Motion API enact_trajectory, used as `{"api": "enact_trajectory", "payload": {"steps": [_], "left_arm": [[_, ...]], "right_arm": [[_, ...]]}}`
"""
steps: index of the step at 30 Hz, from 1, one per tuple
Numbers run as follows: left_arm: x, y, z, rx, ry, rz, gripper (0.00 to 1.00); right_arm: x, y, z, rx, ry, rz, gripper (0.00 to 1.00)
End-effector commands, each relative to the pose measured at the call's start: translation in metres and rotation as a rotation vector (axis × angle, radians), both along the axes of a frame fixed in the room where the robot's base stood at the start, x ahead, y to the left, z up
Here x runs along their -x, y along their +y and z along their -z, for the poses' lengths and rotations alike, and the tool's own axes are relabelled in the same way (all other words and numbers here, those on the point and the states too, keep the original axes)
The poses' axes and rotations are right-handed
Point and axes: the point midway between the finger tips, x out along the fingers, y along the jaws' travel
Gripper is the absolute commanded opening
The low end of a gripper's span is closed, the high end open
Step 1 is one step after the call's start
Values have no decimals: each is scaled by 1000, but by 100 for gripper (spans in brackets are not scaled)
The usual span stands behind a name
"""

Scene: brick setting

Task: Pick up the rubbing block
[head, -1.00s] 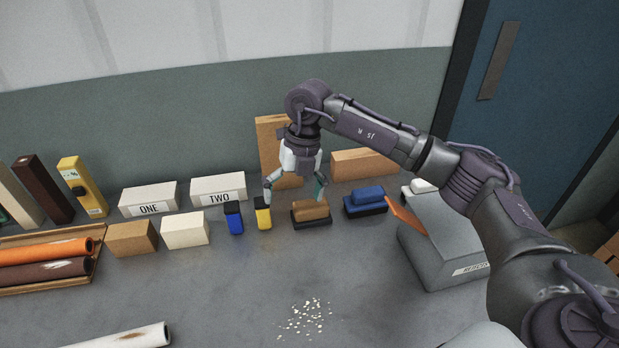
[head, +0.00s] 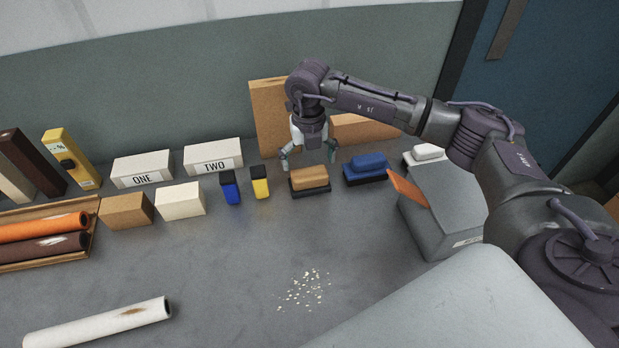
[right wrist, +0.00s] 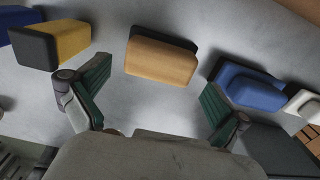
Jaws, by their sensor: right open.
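Several block-shaped pieces with padded bases stand at the back of the grey bench. A tan-topped block (head: 310,178) with a dark base is the likely rubbing block, though no label shows. My right gripper (head: 309,163) is open and empty, its fingers above and a little behind this block in the head view. In the right wrist view, the tan block (right wrist: 161,58) lies between and beyond the open fingers of the gripper (right wrist: 155,85), not touching them. A similar blue block (head: 367,166) is to its right. My left gripper is not in view.
Blue (head: 229,188) and yellow (head: 260,183) black-ended pieces stand left of the tan block. A grey box (head: 440,218) with an orange flap is at right, a white block (head: 424,155) behind it. A brown board (head: 270,115) stands behind. White crumbs (head: 304,290) lie in front.

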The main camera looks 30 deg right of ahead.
Motion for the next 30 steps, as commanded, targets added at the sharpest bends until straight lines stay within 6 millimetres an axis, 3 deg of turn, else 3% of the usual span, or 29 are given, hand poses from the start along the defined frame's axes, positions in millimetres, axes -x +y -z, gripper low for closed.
{"api": "enact_trajectory", "payload": {"steps": [4,9,17,26,30], "left_arm": [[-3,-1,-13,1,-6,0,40],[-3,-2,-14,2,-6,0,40],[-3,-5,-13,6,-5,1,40],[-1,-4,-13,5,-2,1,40],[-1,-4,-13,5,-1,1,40]], "right_arm": [[4,-1,21,1,5,0,100],[2,-1,41,0,2,1,100],[2,-1,45,0,0,0,100],[2,-1,44,0,0,0,50],[2,-1,44,-1,-1,0,46]]}}
